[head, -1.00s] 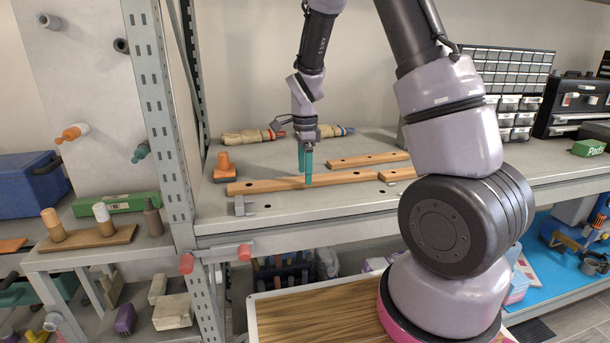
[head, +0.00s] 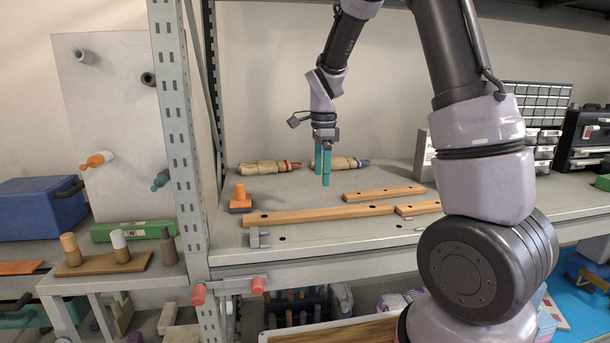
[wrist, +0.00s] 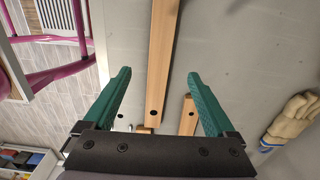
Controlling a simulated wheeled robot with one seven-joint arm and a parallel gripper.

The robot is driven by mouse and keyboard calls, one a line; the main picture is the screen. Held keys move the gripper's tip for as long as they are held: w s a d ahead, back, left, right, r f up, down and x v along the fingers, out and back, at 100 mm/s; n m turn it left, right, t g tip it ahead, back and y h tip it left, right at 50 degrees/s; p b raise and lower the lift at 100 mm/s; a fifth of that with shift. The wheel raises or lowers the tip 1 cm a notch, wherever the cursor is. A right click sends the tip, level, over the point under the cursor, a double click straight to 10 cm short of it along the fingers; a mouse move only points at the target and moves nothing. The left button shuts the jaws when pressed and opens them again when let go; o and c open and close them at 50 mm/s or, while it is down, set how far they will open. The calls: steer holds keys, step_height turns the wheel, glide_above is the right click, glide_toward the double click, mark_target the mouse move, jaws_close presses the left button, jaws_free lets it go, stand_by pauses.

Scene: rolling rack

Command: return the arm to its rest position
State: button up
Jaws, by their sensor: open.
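My gripper (head: 323,182) has teal fingers and points down above the workbench (head: 350,235), over the area of the wooden bars. In the wrist view its two fingers (wrist: 160,100) stand wide apart with nothing between them but the bench surface and a long wooden bar (wrist: 160,60) below. My arm rises from the right side of the head view and bends over to the bench. The fingertips appear clear of the bars, above the bench.
Wooden bars (head: 318,214) lie flat on the bench. An orange clamp-like block (head: 240,195) and rolled gloves (head: 268,167) lie behind. A metal rack post (head: 177,130) stands left. Open air surrounds my gripper.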

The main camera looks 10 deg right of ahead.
steer(key=s+d+r+n+t+y, duration=0.1)
steer(key=s+d+r+n, duration=0.1)
steer(key=s+r+n, duration=0.3)
steer(key=s+d+r+n+t+y, duration=0.1)
steer(key=s+d+r+t, duration=0.1)
steer(key=s+r, duration=0.35)
steer(key=s+d+r+n+t, duration=0.1)
steer(key=s+r+n+t, duration=0.3)
steer(key=s+r+n, duration=0.3)
steer(key=s, duration=0.4)
steer(key=shift+s+d+r+n, duration=0.3)
steer(key=shift+d+r+n, duration=0.05)
steer(key=shift+n, duration=0.05)
